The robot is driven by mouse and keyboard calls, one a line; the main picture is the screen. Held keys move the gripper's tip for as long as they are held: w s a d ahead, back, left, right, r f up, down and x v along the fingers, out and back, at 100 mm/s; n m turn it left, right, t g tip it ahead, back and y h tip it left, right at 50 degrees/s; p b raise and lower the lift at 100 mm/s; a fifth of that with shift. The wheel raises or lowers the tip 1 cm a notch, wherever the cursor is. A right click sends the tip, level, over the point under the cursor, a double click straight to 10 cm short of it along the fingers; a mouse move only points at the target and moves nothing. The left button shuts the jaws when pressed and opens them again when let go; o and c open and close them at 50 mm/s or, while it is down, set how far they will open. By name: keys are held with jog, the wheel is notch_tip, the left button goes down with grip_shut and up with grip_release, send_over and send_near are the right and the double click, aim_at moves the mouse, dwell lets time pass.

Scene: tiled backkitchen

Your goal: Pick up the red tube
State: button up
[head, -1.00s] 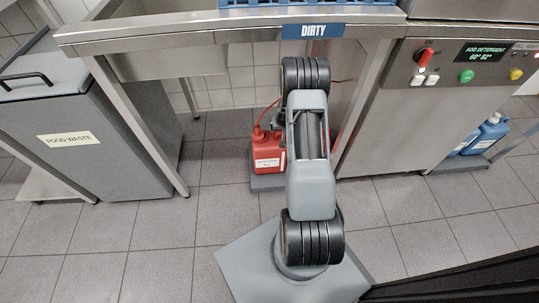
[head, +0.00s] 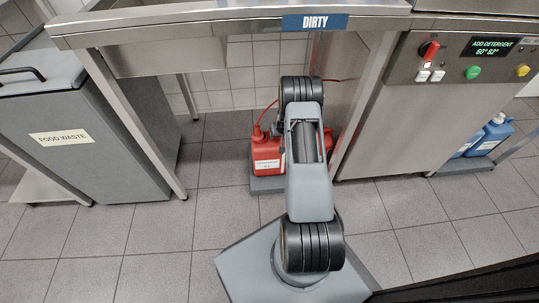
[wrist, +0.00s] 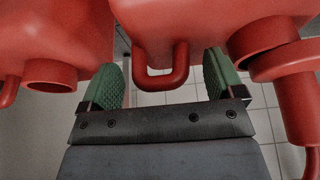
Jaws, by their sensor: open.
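The red tube (head: 267,113) is thin. In the head view it rises from the cap of a red jug (head: 266,157) and bends right behind my arm. A thin red line (head: 335,80) shows again right of the arm. My gripper is hidden behind the arm in the head view. In the wrist view my gripper (wrist: 164,80) is open, with green pads apart. A red looped handle (wrist: 163,80) of a jug shows between the pads; I cannot tell if it touches. A red cap with a stem (wrist: 302,100) is at the right edge.
The steel table (head: 200,33) with the DIRTY label spans above the arm. Its leg (head: 145,140) stands left of the jugs, and the food waste bin (head: 70,150) is further left. The dishwasher (head: 400,120) is close on the right. Blue jugs (head: 492,135) are far right.

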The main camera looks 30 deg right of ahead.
jog(key=c, duration=1.5)
jog(key=shift+c, duration=0.3)
jog(key=shift+r, duration=0.1)
